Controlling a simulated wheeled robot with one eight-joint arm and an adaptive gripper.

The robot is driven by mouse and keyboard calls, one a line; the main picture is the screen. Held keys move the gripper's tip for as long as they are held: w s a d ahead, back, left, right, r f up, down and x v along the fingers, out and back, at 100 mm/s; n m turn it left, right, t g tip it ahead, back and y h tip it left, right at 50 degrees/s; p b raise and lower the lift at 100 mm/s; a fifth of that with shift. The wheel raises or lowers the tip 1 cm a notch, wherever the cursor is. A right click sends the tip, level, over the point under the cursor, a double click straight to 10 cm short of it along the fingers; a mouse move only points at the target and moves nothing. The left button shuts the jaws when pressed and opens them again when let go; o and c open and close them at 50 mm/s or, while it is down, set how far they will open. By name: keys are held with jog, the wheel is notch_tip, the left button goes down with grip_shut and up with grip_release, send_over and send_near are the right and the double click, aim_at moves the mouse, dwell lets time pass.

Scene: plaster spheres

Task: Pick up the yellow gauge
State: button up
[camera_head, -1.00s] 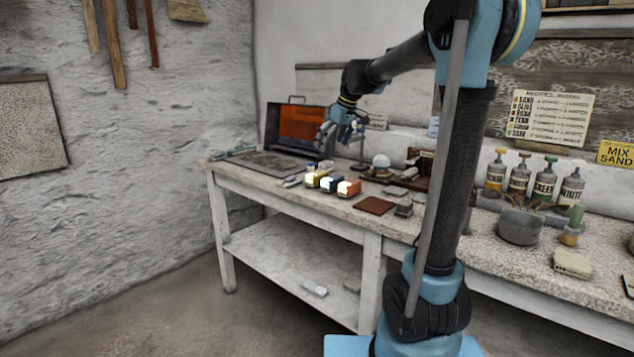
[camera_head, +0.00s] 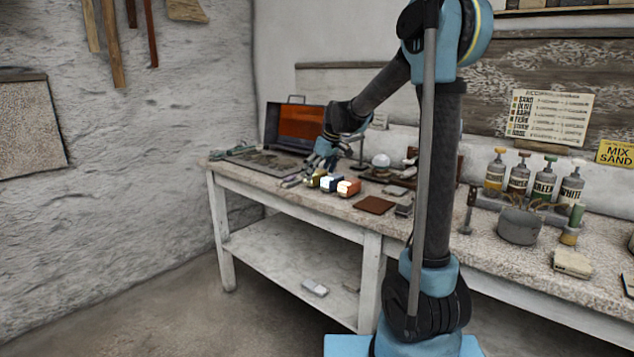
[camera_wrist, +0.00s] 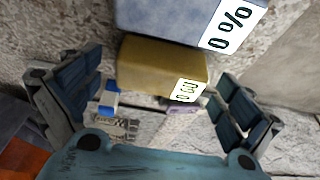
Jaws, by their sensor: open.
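The yellow gauge (camera_wrist: 150,65) is a small yellow block with a white label on one end. In the head view, it (camera_head: 314,179) stands at the left end of a short row of blocks on the bench. My gripper (camera_head: 318,165) is just above it, partly covering it. In the wrist view my open gripper (camera_wrist: 158,88) has one finger to the left of the yellow gauge and one to the right. Nothing is held. Whether the fingers have reached down beside the block, I cannot tell.
A blue block (camera_head: 331,184) with a white label, grey-blue in the wrist view (camera_wrist: 165,14), is close beside the yellow gauge. A red-orange block (camera_head: 349,188) follows. A brown square plate (camera_head: 374,205) lies to the right. An orange-faced case (camera_head: 293,125) stands behind.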

aim_at(317, 172)
jog(key=shift+x, duration=0.85)
jog(key=c, duration=1.3)
jog(key=shift+o, duration=0.2)
notch_tip(317, 172, up, 10)
